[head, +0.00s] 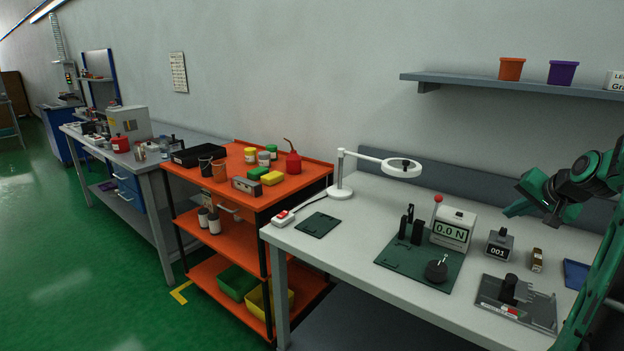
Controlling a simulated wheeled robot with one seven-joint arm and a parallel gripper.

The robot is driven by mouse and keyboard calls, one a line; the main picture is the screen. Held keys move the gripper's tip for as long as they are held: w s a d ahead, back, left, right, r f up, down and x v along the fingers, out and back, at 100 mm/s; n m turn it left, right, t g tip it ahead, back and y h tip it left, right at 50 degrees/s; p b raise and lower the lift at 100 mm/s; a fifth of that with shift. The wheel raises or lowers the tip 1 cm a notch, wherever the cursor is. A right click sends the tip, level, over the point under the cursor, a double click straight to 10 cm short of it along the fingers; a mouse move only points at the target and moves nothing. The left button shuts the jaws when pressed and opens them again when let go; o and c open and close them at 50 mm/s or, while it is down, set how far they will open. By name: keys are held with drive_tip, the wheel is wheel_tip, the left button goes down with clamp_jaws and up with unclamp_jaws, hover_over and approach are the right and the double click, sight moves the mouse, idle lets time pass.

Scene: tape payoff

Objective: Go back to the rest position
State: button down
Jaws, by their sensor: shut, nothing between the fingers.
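My green and black arm comes in at the right edge of the head view. My gripper (516,208) hangs above the back of the grey workbench (340,251), pointing left and down. It is shut with nothing in it, and it is clear of the bench top. Below it and to the left stands a white force gauge (455,225) reading "0.0 N", with a red-tipped lever, on a dark green mat (400,262). Black posts and a round black part stand on the same mat. A grey counter block (499,245) marked "001" stands below the gripper.
A grey metal fixture (535,306) with a black knob lies at the bench front, near a small brown block (537,260) and a blue pad (576,274). A white ring lamp (400,168) stands at the left. An orange cart (320,172) adjoins the bench. A shelf (480,82) hangs above.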

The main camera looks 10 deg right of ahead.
drive_tip(key=s+a+f+n+g+y, duration=0.1)
drive_tip(key=s+a+f+n+g, duration=0.1)
drive_tip(key=s+a, duration=1)
drive_tip(key=s+a+f+n+g+y, duration=0.1)
drive_tip(key=s+a+f+n+g, duration=0.2)
drive_tip(key=s+a+g, duration=0.4)
drive_tip(key=s+a+f, duration=0.1)
drive_tip(key=s+a, duration=0.5)
drive_tip(key=s, duration=0.1)
drive_tip(key=shift+w+f, duration=0.3)
drive_tip(key=shift+w, duration=0.25)
